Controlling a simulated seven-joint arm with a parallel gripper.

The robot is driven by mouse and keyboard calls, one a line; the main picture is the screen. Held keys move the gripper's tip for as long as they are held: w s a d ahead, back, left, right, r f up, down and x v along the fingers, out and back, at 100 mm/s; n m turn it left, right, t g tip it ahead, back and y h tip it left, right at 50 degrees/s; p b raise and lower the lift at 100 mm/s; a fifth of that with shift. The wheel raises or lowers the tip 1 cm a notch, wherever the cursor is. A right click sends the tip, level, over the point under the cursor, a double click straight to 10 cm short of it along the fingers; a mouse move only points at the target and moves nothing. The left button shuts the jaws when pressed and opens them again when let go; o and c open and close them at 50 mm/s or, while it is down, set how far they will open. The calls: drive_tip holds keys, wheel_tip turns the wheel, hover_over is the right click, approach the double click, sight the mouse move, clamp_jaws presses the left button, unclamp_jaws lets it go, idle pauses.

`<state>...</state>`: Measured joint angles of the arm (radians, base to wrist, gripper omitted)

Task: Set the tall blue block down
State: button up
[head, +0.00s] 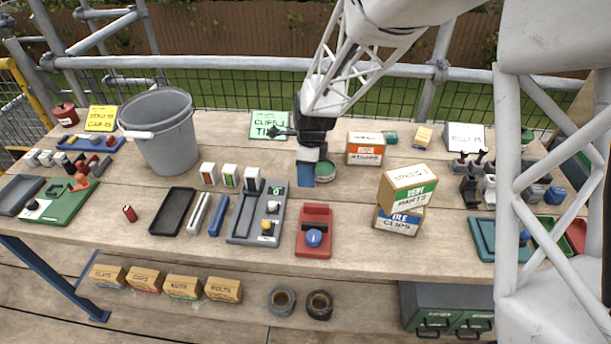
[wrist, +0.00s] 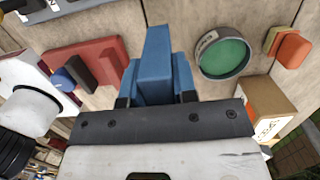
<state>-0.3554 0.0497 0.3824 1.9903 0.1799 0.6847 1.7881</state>
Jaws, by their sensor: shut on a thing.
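The tall blue block (head: 306,174) is below my gripper (head: 308,160) in the head view, near the middle of the bench. My gripper is shut on it. In the wrist view the block (wrist: 156,55) stands out beyond the jaws (wrist: 156,92), with blue parts on both sides of it. The block is upright in the head view. I cannot tell whether its lower end touches the bench or is a little above it.
A round tin with green inside (head: 324,171) is close right of the block; it also shows in the wrist view (wrist: 222,54). A red holder with a blue knob (head: 314,238) lies in front. A grey tray (head: 243,228) is left, stacked boxes (head: 407,188) right. Bare wood (head: 345,205) lies between.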

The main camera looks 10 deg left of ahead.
drive_tip(key=shift+f, duration=1.9)
drive_tip(key=shift+f, duration=0.1)
drive_tip(key=o, duration=0.9)
drive_tip(key=r, duration=0.4)
drive_tip(key=d+r, duration=0.1)
drive_tip(key=r, duration=0.7)
drive_tip(key=shift+d, duration=0.25)
drive_tip(key=shift+r, duration=0.1)
